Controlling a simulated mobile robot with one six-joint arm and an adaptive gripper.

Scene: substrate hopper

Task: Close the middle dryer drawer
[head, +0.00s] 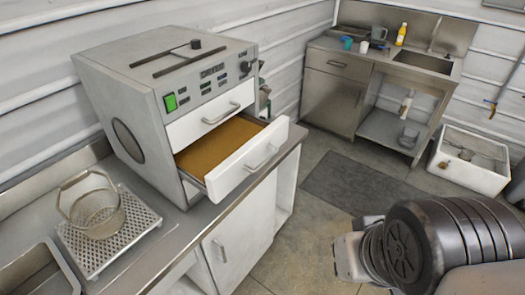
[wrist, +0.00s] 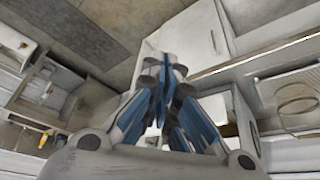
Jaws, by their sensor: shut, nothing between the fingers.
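The dryer (head: 140,85) is a grey metal box on the left counter in the head view. Its open drawer (head: 247,160), below a shut upper drawer (head: 210,113), sticks out to the right, with a white front, a bar handle and a flat brown load (head: 222,143) inside. The space below it is mostly hidden. In the wrist view my gripper (wrist: 165,72), with blue-sided fingers, is shut and empty. A white cabinet front lies beyond the fingertips; I cannot tell the exact gap. The gripper's fingers do not show in the head view.
A wire basket (head: 97,208) stands on a perforated tray (head: 110,235) left of the dryer. The counter's front edge (head: 215,215) runs below the open drawer. A sink unit (head: 335,85) and a white tub (head: 465,175) stand at the back right. Floor lies between.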

